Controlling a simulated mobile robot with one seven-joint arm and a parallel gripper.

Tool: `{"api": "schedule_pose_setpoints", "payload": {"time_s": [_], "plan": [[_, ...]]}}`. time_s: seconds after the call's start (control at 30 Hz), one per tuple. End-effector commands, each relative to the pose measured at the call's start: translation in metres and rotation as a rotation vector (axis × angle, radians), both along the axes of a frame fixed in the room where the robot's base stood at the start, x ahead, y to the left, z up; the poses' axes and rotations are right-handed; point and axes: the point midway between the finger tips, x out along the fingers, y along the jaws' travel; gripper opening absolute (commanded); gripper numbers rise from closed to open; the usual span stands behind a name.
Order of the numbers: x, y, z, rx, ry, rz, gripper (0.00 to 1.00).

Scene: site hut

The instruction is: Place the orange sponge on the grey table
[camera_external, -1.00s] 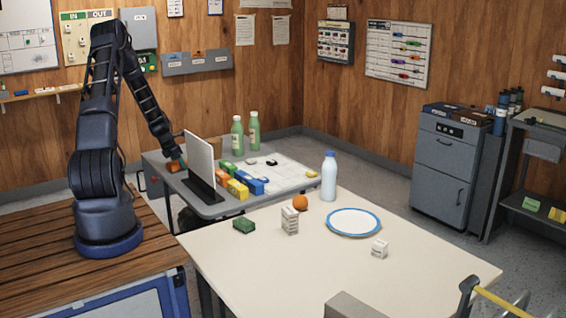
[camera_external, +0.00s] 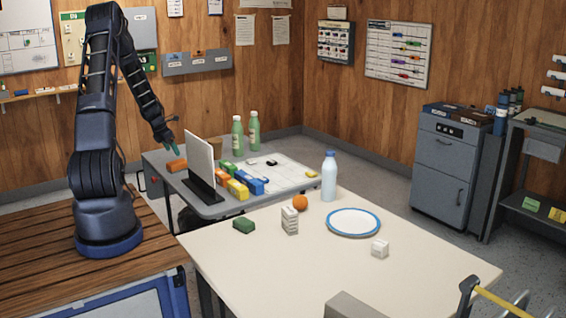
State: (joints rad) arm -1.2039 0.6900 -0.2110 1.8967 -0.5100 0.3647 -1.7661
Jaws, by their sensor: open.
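The orange sponge (camera_external: 176,165) lies on the left end of the grey table (camera_external: 215,209), left of an upright white panel on a dark stand. My gripper (camera_external: 174,148) is open and empty, a little above the sponge and apart from it. The fingertips are small in this view.
The white panel (camera_external: 201,160) stands close to the right of the sponge. Coloured blocks (camera_external: 238,189), two green bottles (camera_external: 253,131) and a whiteboard-like sheet (camera_external: 285,172) are on the grey table. The cream table (camera_external: 330,270) in front carries a plate, a bottle and small items.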

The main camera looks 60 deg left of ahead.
Motion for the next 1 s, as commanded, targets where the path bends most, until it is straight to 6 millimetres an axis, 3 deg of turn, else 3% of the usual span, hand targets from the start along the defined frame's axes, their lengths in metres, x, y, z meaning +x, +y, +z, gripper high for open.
{"api": "schedule_pose_setpoints", "payload": {"time_s": [0.3,0.87,1.0], "plan": [[-0.012,-0.002,0.031,0.0,0.0,-0.001,0.74],[-0.014,-0.002,0.034,0.0,0.0,-0.001,0.74],[-0.011,-0.006,0.046,0.025,-0.001,-0.033,0.74]]}}
